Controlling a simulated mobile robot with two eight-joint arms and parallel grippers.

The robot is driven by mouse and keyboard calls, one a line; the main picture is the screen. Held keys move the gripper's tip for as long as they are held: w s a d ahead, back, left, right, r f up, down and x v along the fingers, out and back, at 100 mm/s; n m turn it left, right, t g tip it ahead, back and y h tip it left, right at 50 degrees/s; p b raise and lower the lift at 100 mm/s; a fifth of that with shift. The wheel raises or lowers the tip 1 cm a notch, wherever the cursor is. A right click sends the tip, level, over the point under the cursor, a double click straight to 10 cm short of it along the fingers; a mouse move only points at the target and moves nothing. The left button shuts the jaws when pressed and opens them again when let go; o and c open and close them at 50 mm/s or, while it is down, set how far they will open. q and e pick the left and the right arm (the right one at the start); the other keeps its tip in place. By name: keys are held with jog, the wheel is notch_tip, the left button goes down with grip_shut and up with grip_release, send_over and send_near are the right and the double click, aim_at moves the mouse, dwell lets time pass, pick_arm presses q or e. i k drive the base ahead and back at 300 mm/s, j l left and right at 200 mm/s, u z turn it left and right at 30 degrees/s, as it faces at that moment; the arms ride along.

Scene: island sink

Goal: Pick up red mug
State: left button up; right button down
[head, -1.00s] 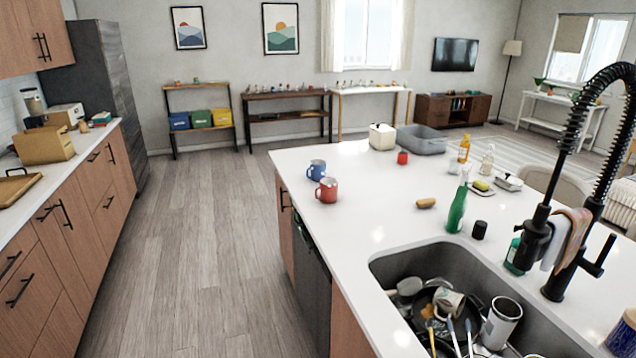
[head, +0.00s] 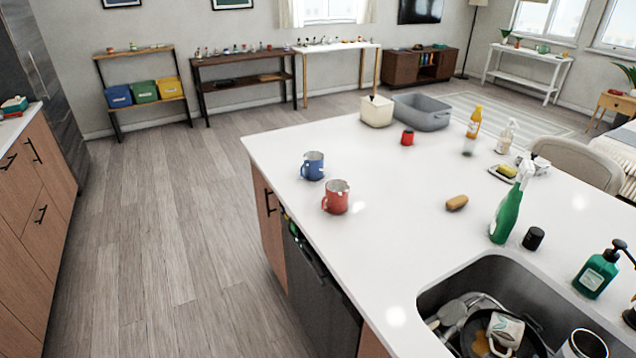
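The red mug (head: 336,197) stands upright on the white island countertop (head: 400,235), near its left edge. Its handle points left, toward that edge. A blue mug (head: 313,166) stands just behind it and slightly left, apart from it. Neither of my grippers shows in the head view, so their state cannot be seen.
A sink (head: 480,300) with dishes and a pan is cut into the counter at the lower right. A sponge (head: 457,203) lies right of the red mug. A green spray bottle (head: 507,215) and a black cup (head: 533,238) stand farther right. Open floor (head: 190,240) lies left of the island.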

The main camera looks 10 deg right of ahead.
aim_at(336, 197)
jog(key=i+j+z, duration=0.15)
jog(key=i+j, duration=0.2)
jog(key=i, duration=0.25)
jog(key=i+j+z, duration=0.15)
jog(key=i+j, duration=0.3)
jog(key=i+z, duration=0.15)
jog(key=z, duration=1.35)
